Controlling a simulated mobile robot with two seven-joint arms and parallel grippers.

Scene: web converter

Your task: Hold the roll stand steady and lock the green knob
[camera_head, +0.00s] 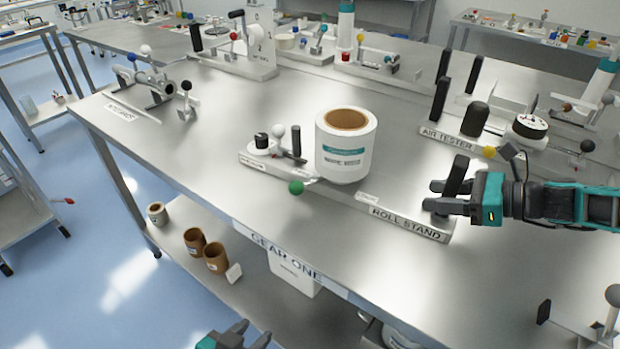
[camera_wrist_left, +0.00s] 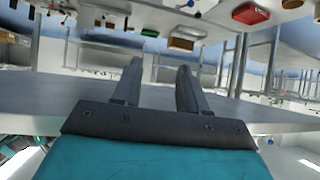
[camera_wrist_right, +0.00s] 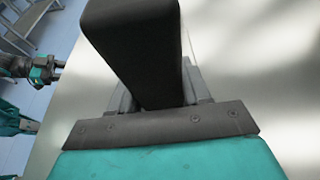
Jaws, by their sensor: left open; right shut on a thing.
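The roll stand (camera_head: 408,226) is a long grey base on the table, with a white roll (camera_head: 345,155) with a brown core standing on it. The green knob (camera_head: 296,187) is at the front edge of the stand, left of the roll, by a black upright handle (camera_head: 296,141). My right gripper (camera_head: 447,198) is shut on the black upright handle (camera_head: 459,172) at the stand's right end; this handle fills the middle of the right wrist view (camera_wrist_right: 140,45). My left gripper (camera_head: 238,338) is open and empty, low in front of the table; its fingers show in the left wrist view (camera_wrist_left: 158,85).
The table's front edge (camera_head: 235,221) lies between my left gripper and the stand. The air tester (camera_head: 450,138) stands behind my right gripper. A fixture with a blue ball (camera_head: 145,50) is at the back left. Brown cores (camera_head: 195,241) sit on the lower shelf. The tabletop left of the stand is clear.

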